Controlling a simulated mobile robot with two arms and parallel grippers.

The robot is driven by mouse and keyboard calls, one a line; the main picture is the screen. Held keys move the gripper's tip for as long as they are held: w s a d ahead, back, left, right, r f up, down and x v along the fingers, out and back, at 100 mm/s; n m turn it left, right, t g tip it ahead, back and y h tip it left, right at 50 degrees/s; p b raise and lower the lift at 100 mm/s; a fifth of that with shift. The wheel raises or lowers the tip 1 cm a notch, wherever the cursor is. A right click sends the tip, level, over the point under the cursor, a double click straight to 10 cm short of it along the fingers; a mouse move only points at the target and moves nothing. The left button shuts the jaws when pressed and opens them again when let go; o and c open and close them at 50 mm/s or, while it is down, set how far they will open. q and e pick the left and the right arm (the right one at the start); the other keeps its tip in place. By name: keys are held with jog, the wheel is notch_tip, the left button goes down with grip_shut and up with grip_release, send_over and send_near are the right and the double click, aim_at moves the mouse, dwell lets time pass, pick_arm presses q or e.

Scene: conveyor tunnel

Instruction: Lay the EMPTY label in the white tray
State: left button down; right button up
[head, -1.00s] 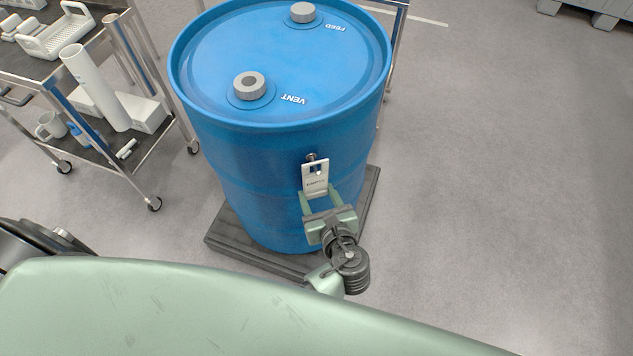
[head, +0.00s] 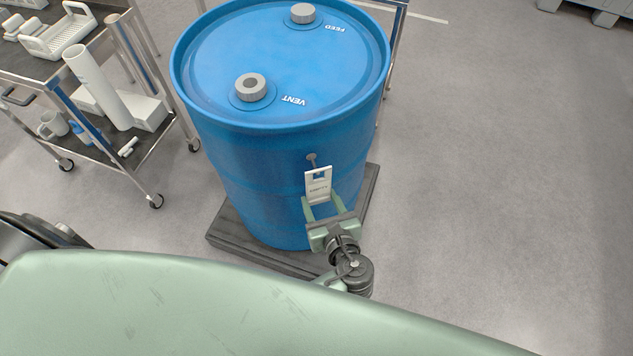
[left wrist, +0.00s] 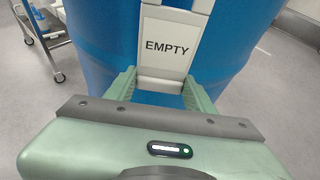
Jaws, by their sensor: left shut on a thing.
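The EMPTY label (head: 318,187) is a white plate with a slot near its top and dark lettering. It stands upright in front of the blue drum's side. My left gripper (head: 321,205) is shut on its lower part. The word EMPTY on the label (left wrist: 167,47) reads clearly in the left wrist view, between the green fingers (left wrist: 160,88). The peg (head: 311,158) on the drum shows just above the label, which looks clear of it. The white tray (head: 62,50), with raised ends, sits on the cart's top shelf at upper left. My right gripper is not in view.
The blue drum (head: 250,185) stands on a dark pallet (head: 225,236), with grey caps on its lid. The cart (head: 150,165) at left carries a white tube (head: 97,88), a mug (head: 52,125) and other items. The floor at right is clear.

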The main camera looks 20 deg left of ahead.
pick_arm(q)
jog(key=shift+s+d+p, duration=0.3)
jog(key=shift+s+d, duration=0.3)
jog(key=shift+s, duration=0.25)
jog(key=shift+s+d+p, duration=0.3)
jog(key=shift+s+d, duration=0.3)
jog(key=shift+s, duration=0.25)
